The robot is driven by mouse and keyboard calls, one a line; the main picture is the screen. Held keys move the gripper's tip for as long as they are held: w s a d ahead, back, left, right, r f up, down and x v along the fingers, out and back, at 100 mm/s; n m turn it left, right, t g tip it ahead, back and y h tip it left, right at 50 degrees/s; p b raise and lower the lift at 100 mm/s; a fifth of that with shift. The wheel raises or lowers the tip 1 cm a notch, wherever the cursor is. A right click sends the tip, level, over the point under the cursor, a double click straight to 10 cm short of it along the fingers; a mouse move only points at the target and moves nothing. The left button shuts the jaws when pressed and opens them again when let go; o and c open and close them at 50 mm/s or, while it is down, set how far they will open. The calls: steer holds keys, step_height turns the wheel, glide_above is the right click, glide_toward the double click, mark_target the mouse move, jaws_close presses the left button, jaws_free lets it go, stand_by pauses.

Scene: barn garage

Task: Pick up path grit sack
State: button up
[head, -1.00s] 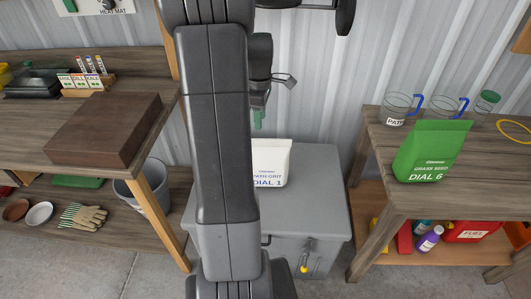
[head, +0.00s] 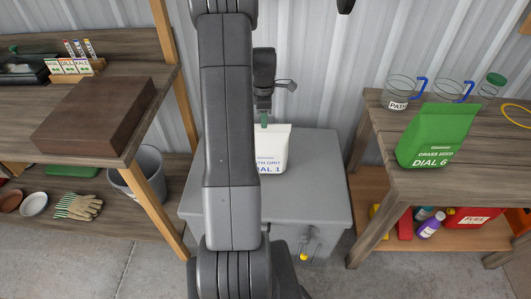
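The path grit sack (head: 273,152) is white, printed "PATH GRIT" and "DIAL 1". It stands upright on the lid of a grey bin (head: 315,190), and my arm covers its left part. My gripper (head: 264,124) points down at the top edge of the sack. Its green fingertip overlaps that edge in the picture. I cannot tell whether it touches the sack or is in front of or behind it. The spread of the fingers does not show.
A green grass seed sack (head: 437,135) and clear jugs (head: 398,94) stand on the right bench (head: 390,150). The left bench bears a brown block (head: 95,120). A grey bucket (head: 150,165) stands beside the left bench's post. The bin lid right of the sack is clear.

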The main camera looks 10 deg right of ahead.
steer(key=f, duration=0.4)
steer(key=shift+w+d+f, duration=0.1)
steer(key=shift+d+f, duration=0.15)
steer(key=shift+f, duration=0.05)
jaws_close()
steer(key=shift+r, duration=0.15)
stand_by(1.0)
